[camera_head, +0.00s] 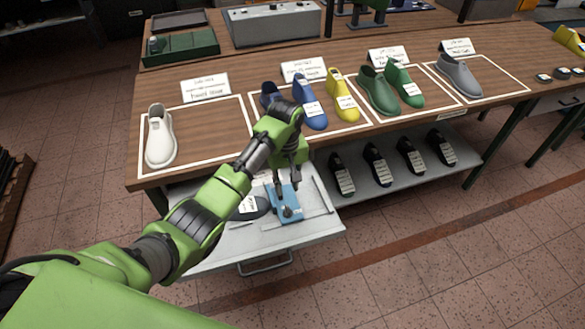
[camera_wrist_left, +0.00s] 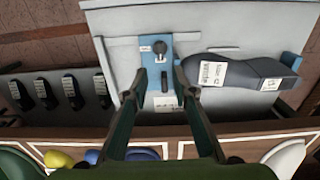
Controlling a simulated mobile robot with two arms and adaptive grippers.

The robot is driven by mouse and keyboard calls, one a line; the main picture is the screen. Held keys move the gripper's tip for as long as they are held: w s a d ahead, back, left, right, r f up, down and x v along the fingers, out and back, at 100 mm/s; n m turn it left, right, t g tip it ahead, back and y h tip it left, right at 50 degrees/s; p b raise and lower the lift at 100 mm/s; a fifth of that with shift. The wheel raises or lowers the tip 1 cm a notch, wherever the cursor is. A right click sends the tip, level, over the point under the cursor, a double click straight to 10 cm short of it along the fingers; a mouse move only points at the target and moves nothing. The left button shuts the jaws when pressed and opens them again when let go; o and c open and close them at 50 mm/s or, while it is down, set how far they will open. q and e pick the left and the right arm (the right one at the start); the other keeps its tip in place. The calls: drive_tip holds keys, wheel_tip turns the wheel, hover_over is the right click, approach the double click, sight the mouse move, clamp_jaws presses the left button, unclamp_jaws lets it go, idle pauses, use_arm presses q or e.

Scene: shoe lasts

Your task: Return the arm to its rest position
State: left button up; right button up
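My left arm reaches in from the left over an open grey drawer (camera_head: 318,230). My left gripper (camera_head: 287,188) points down above a blue fixture (camera_head: 291,214) in that drawer. In the left wrist view the two fingers of the left gripper (camera_wrist_left: 161,84) are apart with nothing gripped, and the blue fixture (camera_wrist_left: 155,55) with a dark knob shows beyond them. A dark grey shoe last (camera_wrist_left: 240,77) with white labels lies in the drawer beside the fixture; my arm partly hides it in the head view (camera_head: 257,210). My right gripper is not in view.
On the wooden table stand a white last (camera_head: 160,143), a yellow last (camera_head: 343,100), a grey last (camera_head: 458,77) and several blue and green ones, in white outlines with cards. Black shoes (camera_head: 377,165) lie on the shelf below. Floor to the front right is clear.

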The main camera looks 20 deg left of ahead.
use_arm(q)
drive_tip(key=s+d+f+m+t, duration=0.1)
drive_tip(key=s+f+m, duration=0.2)
drive_tip(key=s, duration=0.6)
drive_tip(key=s+f+m+t, duration=0.15)
drive_tip(key=s+f, duration=0.25)
drive_tip(key=s, duration=0.4)
drive_tip(key=s+a+r+m+t, duration=0.15)
drive_tip(key=s+r, duration=0.25)
drive_tip(key=s, duration=0.4)
drive_tip(key=s+a+r+m, duration=0.3)
drive_tip(key=s+r, duration=0.1)
drive_tip(key=s, duration=0.3)
wheel_tip(320, 180, down, 32)
drive_tip(key=s+r+g+b, duration=0.1)
drive_tip(key=s+g+b, duration=0.1)
drive_tip(key=b, duration=0.3)
drive_tip(key=s+a+f+b, duration=0.1)
drive_tip(key=s+f+b, duration=0.1)
drive_tip(key=s+f, duration=0.6)
drive_tip(key=s+a+f+g+b, duration=0.1)
drive_tip(key=s+f+b, duration=0.1)
drive_tip(key=s+f, duration=0.7)
wheel_tip(320, 180, down, 4)
drive_tip(key=shift+a+r, duration=0.1)
drive_tip(key=shift+a, duration=0.15)
